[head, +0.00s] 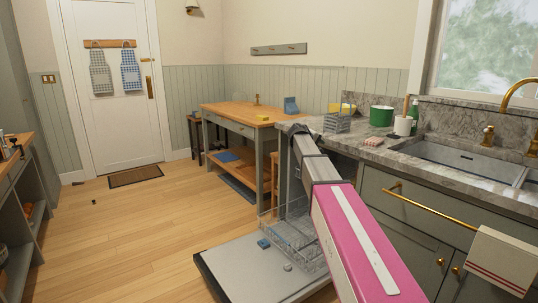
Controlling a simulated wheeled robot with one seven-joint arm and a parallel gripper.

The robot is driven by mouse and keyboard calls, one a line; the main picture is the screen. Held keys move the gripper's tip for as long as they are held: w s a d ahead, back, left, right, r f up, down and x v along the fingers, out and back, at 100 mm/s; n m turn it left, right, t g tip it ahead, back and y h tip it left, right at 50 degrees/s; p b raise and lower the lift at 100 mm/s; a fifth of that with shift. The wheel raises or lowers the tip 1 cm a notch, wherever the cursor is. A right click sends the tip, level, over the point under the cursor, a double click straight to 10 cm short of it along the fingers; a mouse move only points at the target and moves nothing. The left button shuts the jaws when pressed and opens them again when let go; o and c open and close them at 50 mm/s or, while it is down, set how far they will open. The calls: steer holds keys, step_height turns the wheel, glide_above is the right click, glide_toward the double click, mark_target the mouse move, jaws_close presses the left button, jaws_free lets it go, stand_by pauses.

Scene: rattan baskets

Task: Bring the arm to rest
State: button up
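My arm (350,235) reaches from the bottom right up toward the middle of the head view. Its pink and white link leads into grey links, and a dark joint (297,128) shows at the far end, near the counter corner. I cannot make out my gripper or its fingers; they seem hidden behind the arm or out of view. I cannot see anything held.
An open dishwasher door (232,272) lies low, beneath a wire rack (290,243). A wooden-topped table (225,115) stands behind it. A grey counter (392,157) with a sink (455,157) is at right. The wooden floor (130,225) at left is mostly clear.

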steer(key=s+f+m+g+y, duration=0.1)
steer(key=s+f+g+y, duration=0.15)
steer(key=s+f, duration=1.05)
steer(key=s+a+f+m+g+y, duration=0.1)
steer(key=s+f+y, duration=0.1)
steer(key=s+f, duration=0.4)
steer(key=s+a+f+m+g+y, duration=0.2)
steer(key=s+f, duration=0.5)
steer(key=s, duration=0.6)
steer(key=s+a+f+m+g+y, duration=0.1)
steer(key=s+a+f+y, duration=0.1)
steer(key=s+f, duration=0.5)
steer(key=s, duration=0.3)
steer(key=shift+s, duration=0.25)
steer(key=shift+g+y, duration=0.25)
